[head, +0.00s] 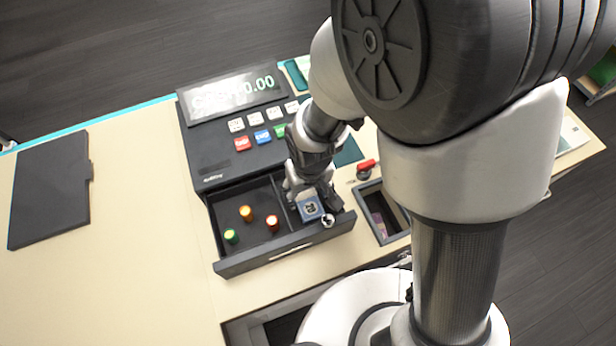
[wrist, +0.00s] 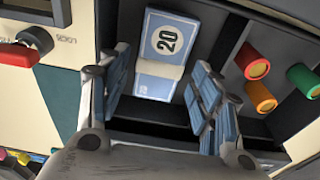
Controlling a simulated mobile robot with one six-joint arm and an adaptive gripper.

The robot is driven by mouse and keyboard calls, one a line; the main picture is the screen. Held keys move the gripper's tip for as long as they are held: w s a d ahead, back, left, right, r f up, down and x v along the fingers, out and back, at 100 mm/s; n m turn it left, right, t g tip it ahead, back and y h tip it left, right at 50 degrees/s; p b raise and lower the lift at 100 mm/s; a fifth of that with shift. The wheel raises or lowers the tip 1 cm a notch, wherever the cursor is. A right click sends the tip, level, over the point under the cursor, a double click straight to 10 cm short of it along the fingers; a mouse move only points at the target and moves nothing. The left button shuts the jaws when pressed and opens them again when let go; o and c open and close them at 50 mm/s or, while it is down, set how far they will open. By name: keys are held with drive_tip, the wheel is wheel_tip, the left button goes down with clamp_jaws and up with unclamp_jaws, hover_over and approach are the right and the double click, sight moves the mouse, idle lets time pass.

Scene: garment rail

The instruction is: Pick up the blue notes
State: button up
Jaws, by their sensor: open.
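The blue notes (head: 310,207) lie as a small stack marked 20 in the right-hand compartment of the open cash register drawer (head: 288,243). The blue notes also show in the wrist view (wrist: 168,42), beyond my fingers and partly in the gap between them. My gripper (head: 315,197) is over that compartment, pointing down. In the wrist view my gripper (wrist: 160,90) is open, with one finger on each side and nothing held. I cannot tell how far the fingertips are above the notes.
Several coloured cylinders, one of them orange (head: 272,222), stand in the left compartment, beyond a divider. The register (head: 225,150) is behind the drawer. A red-handled item (head: 366,166) and a recessed slot (head: 383,212) are to the right. A dark flat panel (head: 50,190) lies far left; the counter between is clear.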

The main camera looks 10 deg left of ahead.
wheel_tip(320, 180, down, 3)
drive_tip(key=shift+w+a, duration=0.15)
drive_tip(key=shift+c, duration=0.3)
drive_tip(key=c, duration=0.8)
drive_tip(key=shift+o, duration=0.2)
drive_tip(key=shift+r, duration=0.15)
wheel_tip(320, 180, up, 19)
drive_tip(key=p, duration=0.5)
wheel_tip(320, 180, up, 6)
drive_tip(key=p, duration=0.4)
hover_over(306, 197)
